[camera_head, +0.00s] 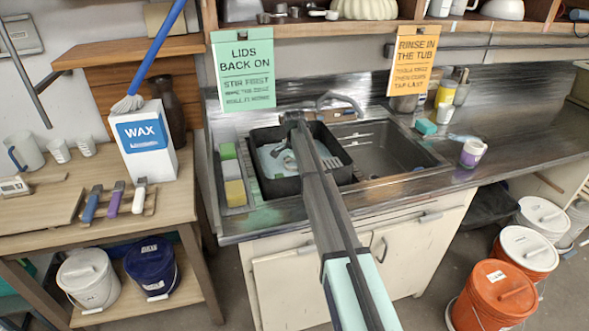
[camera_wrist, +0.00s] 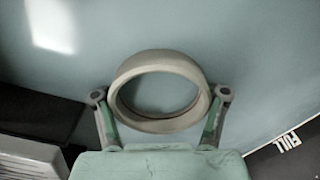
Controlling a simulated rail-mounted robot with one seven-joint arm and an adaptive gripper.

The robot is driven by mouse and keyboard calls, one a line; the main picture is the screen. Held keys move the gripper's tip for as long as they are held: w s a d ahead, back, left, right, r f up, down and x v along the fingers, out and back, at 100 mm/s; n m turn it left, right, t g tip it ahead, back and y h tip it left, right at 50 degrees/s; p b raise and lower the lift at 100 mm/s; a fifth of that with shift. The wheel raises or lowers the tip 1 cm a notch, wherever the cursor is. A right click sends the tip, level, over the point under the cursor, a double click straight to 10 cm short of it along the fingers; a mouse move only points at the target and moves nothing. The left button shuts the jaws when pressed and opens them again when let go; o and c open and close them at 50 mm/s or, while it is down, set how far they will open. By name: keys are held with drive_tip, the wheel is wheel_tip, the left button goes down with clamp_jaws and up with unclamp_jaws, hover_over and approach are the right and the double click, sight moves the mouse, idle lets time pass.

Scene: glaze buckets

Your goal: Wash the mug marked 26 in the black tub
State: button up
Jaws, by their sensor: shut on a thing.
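The black tub (camera_head: 277,188) sits in the left part of the sink and holds pale blue-grey water. In the wrist view my gripper (camera_wrist: 160,95) is shut on a pale round-rimmed vessel, apparently the mug (camera_wrist: 157,126). Its open mouth faces the camera, with one finger on each side. Blue-grey water lies behind it, and a dark tub wall marked FULL (camera_wrist: 288,150) shows at lower right. In the head view my arm reaches over the tub and partly hides its inside. No 26 is readable on the held vessel; how deep it sits is unclear.
A white and purple cup (camera_head: 472,153) stands on the counter right of the sink. Sponges (camera_head: 235,192) lie left of the tub. Lidded buckets (camera_head: 495,295) stand on the floor at right.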

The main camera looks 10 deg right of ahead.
drive_tip(key=shift+a, duration=0.2)
drive_tip(key=shift+a, duration=0.4)
drive_tip(key=shift+d, duration=0.15)
drive_tip(key=shift+d, duration=1.05)
drive_tip(key=shift+a, duration=0.15)
drive_tip(key=shift+a+p, duration=0.35)
drive_tip(key=shift+a, duration=0.7)
drive_tip(key=shift+d, duration=0.2)
